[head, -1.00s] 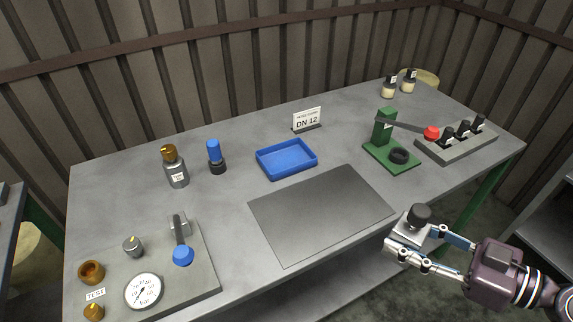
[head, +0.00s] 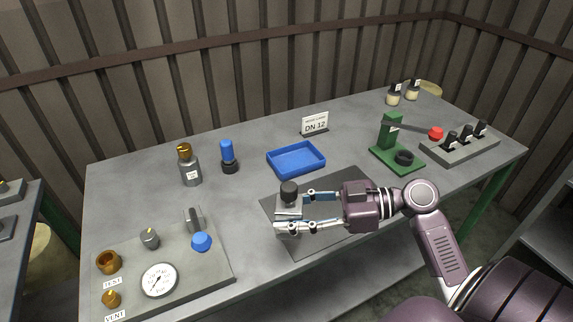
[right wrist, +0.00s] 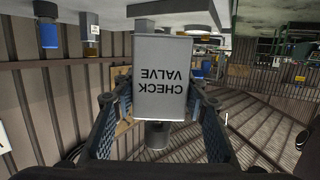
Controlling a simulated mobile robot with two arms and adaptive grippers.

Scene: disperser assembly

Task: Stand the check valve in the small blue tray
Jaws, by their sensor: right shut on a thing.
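The check valve (head: 289,193) is a pale metal block with a black round top. My right gripper (head: 288,214) is shut on it, one finger on each side. In the right wrist view the block (right wrist: 161,80) shows its CHECK VALVE label upside down, as the whole scene is inverted there; the valve looks upright. The small blue tray (head: 296,158) is empty and lies on the bench just beyond the valve, slightly to its right. The valve is apart from the tray, over the left part of the dark mat. My left gripper is not in view.
A dark mat (head: 289,239) lies in front of the tray. A green press (head: 391,148) is to the right.

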